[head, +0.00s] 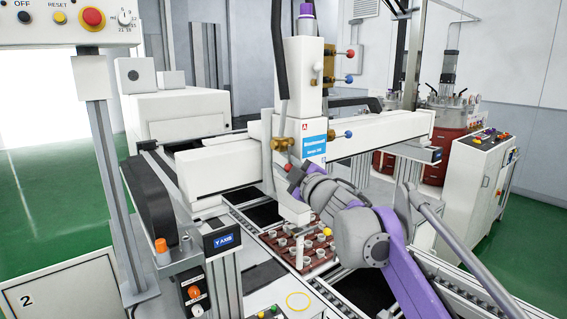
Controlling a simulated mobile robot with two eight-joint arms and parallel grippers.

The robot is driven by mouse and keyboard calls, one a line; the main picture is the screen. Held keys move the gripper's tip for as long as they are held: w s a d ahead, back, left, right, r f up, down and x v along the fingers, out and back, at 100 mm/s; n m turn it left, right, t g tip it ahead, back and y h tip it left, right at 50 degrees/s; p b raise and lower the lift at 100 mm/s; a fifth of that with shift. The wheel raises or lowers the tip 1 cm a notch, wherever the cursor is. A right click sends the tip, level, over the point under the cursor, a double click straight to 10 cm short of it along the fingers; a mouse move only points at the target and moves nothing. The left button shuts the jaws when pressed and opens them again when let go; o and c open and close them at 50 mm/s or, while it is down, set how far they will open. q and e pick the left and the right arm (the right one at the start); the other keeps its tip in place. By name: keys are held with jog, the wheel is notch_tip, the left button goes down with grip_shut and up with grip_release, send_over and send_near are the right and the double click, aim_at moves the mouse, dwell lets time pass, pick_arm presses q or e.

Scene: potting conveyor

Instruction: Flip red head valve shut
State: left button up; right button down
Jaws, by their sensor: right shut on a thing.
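The white dispensing head (301,85) stands upright on the gantry at the middle of the head view. A red-tipped valve lever (287,168) shows low on the head's left side, just below a brass fitting (278,144). My right gripper (292,176) reaches in from the lower right and is shut on this red valve lever. Its wrist hides most of the lever and the lower part of the head. My left gripper is not in view.
A second red knob (350,54) and blue knobs (350,80) (348,134) stick out on the head's right. The white gantry beam (375,136) runs behind my right arm. A reddish tray of small cups (318,247) sits below on the conveyor.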

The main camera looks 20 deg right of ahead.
jog(key=shift+r, duration=0.15)
jog(key=c, duration=0.7)
grip_release()
jog(key=shift+a, duration=0.1)
jog(key=shift+o, duration=0.2)
